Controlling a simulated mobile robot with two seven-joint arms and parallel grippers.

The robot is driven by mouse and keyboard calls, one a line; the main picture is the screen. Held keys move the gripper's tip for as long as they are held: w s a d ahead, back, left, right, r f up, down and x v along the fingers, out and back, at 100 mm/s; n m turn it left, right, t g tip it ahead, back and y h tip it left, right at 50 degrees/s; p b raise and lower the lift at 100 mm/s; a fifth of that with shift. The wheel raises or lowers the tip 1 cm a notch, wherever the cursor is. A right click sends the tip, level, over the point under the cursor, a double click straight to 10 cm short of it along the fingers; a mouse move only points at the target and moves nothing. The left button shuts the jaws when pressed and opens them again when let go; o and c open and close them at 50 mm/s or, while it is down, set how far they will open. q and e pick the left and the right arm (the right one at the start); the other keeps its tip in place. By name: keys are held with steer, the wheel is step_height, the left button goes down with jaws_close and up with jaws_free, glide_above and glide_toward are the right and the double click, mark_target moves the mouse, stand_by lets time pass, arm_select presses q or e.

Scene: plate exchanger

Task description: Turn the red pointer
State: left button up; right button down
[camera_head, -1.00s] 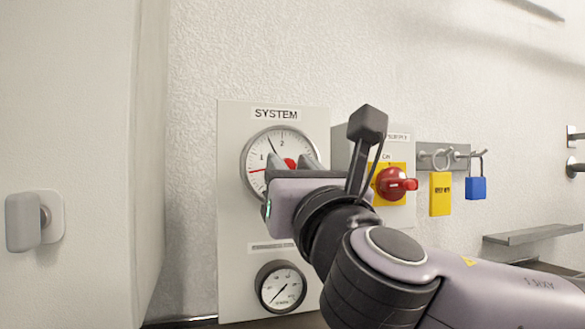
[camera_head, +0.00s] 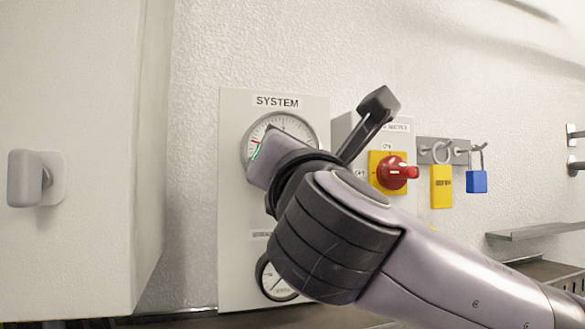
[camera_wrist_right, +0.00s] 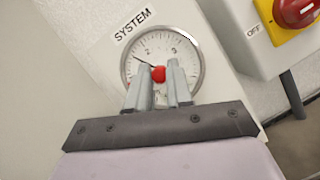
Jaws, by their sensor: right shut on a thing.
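The upper round gauge (camera_head: 250,137) under the SYSTEM label is on a pale panel. My right gripper (camera_wrist_right: 158,76) is in front of it, rolled over at a tilt. In the right wrist view its two fingers are shut on the red pointer's hub (camera_wrist_right: 158,74), at the middle of the dial. A thin black needle (camera_wrist_right: 144,60) points up and left from there. In the head view the gripper and wrist hide the hub and fingertips; only a small red bit shows at the dial's left side. My left gripper is not in view.
A lower gauge (camera_head: 270,283) is partly behind my right arm. Right of the panel are a red rotary switch (camera_head: 394,172) on a yellow plate, a yellow tag (camera_head: 441,188) and a blue padlock (camera_head: 477,182). A grey handle (camera_head: 28,178) juts out at the left.

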steer(key=m+g+h, duration=0.1)
steer(key=m, duration=0.2)
steer(key=m+h+b, duration=0.1)
steer(key=m+h, duration=0.1)
steer(key=m, duration=0.2)
steer(key=m+g+h, duration=0.1)
steer(key=m, duration=0.3)
steer(key=shift+a+r+g+b, duration=0.15)
steer(key=shift+g+b, duration=0.15)
steer(key=shift+b, duration=0.1)
steer(key=shift+m, duration=0.4)
steer(key=c, duration=1)
jaws_free()
